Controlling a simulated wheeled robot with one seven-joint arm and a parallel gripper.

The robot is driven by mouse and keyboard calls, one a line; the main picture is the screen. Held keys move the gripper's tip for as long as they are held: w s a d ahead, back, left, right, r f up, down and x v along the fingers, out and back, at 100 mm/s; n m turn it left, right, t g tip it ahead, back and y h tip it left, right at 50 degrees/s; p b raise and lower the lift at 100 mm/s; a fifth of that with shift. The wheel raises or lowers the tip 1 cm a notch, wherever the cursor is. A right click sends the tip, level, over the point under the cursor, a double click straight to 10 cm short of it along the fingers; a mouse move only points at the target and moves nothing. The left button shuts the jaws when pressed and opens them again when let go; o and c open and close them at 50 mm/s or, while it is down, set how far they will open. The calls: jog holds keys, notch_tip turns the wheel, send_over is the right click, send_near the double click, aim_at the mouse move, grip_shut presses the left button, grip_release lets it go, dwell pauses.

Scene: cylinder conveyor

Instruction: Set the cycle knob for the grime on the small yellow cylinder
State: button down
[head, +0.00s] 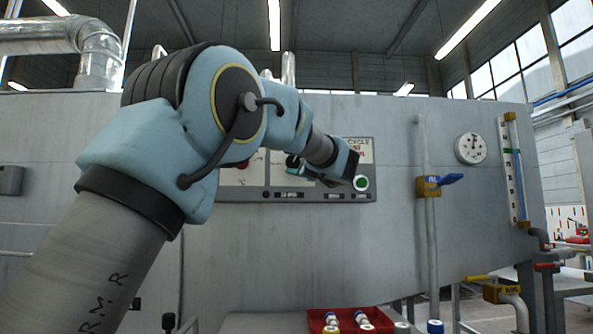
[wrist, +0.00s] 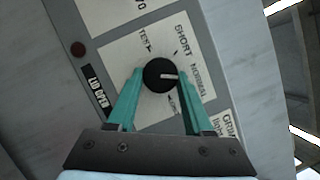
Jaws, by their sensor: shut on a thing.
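The cycle knob (wrist: 160,75) is round and black with a white pointer line. In the wrist view the line points right, toward the NORMAL label. TEST, SHORT and another label, too small to read surely, stand around it. My gripper (wrist: 157,80) is shut on the knob, with a teal finger on each side. In the head view my gripper (head: 299,167) is at the control panel (head: 232,178) and hides the knob. Several small cylinders (head: 360,319) show at the bottom; I cannot tell a small yellow one or its grime.
A red tray (head: 314,320) holds some cylinders at the bottom. A green button (head: 361,183) is just right of my gripper. A pipe with a blue-handled valve (head: 430,186) and a round gauge (head: 470,148) are farther right.

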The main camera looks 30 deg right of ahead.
jog(key=shift+m, duration=0.3)
jog(key=shift+c, duration=1.5)
grip_release()
jog(key=shift+s, duration=0.1)
jog(key=d+b+v, duration=0.1)
jog(key=b+v, duration=0.1)
jog(key=v, duration=0.8)
jog(key=shift+s+a+f, duration=0.2)
jog(key=shift+s+a, duration=0.1)
jog(key=shift+a, duration=0.2)
